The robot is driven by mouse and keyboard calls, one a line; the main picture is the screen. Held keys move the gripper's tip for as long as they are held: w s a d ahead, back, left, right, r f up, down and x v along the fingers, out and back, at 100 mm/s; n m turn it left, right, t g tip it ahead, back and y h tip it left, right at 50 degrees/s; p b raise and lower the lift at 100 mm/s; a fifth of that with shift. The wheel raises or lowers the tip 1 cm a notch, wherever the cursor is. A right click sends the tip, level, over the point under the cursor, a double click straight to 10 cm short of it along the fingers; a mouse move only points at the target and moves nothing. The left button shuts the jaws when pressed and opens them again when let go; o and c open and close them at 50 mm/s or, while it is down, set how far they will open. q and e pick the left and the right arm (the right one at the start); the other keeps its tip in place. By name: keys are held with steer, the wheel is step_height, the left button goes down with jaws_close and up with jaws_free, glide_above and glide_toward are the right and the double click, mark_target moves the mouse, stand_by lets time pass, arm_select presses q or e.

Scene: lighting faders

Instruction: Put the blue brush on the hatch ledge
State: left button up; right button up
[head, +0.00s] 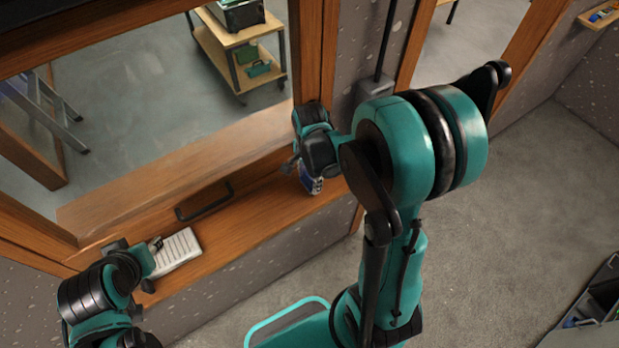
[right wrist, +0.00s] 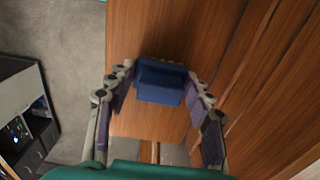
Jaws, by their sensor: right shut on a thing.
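The wooden hatch ledge (head: 255,205) runs below the window opening and also fills much of the right wrist view (right wrist: 240,60). My right gripper (head: 303,178) is over the ledge's right part, near the post. It is shut on the blue brush (head: 313,186), whose blue block shows between the fingers in the right wrist view (right wrist: 160,82). I cannot tell whether the brush touches the ledge. The brush's bristles are not clear. My left gripper (head: 152,247) is at the ledge's left end, beside a white panel; I cannot tell whether its fingers are open.
The white panel (head: 178,252) with rows of marks lies on the ledge's left part. A dark handle (head: 205,202) stands on the ledge between the grippers. A wooden post (head: 318,60) rises behind my right gripper. A cart (head: 240,45) stands beyond the opening.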

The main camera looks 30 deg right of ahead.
steer(key=shift+f, duration=0.2)
steer(key=o, duration=1)
steer(key=shift+r, duration=0.1)
steer(key=shift+o, duration=0.2)
